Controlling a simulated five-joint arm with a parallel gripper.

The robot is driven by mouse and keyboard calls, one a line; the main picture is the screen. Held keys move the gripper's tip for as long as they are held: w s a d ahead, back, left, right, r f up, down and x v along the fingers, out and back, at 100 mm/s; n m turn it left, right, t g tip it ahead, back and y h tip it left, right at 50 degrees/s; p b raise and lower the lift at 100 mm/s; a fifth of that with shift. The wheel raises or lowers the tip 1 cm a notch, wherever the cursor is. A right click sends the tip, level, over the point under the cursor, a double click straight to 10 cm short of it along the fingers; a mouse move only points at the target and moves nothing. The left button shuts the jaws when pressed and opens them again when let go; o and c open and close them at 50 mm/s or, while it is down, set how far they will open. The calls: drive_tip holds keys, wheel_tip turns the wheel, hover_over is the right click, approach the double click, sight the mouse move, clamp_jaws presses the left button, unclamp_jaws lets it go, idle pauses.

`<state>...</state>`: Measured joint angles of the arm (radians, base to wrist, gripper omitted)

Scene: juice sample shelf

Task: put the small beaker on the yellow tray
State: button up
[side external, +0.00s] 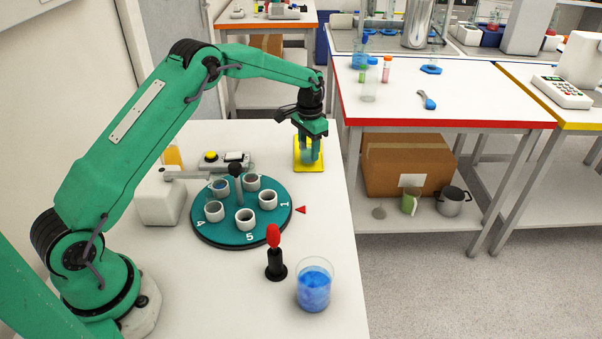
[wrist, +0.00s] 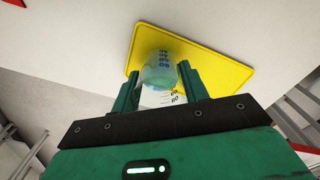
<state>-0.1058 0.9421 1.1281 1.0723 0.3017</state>
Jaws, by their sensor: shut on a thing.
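The yellow tray (side external: 301,166) lies on the white table near its far right edge. It also fills the upper middle of the wrist view (wrist: 215,66). My gripper (wrist: 157,80) is shut on the small beaker (wrist: 162,66), a clear vessel with blue and dark markings, between its two green fingers. In the side view my gripper (side external: 308,153) points down over the tray, and the beaker there is mostly hidden by the fingers. In the wrist view the beaker overlaps the tray. I cannot tell whether its base touches the tray.
A teal carousel (side external: 220,230) with several white cups stands in the middle of the table. A red-topped black stand (side external: 275,255) and a large beaker of blue liquid (side external: 314,287) stand at the front. A button box (side external: 222,160) is left of the tray.

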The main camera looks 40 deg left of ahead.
drive_tip(key=shift+f, duration=0.25)
drive_tip(key=shift+f, duration=0.15)
drive_tip(key=o, duration=1)
wheel_tip(320, 180, up, 12)
drive_tip(key=shift+r, duration=0.1)
drive_tip(key=shift+r, duration=0.15)
idle(0.6)
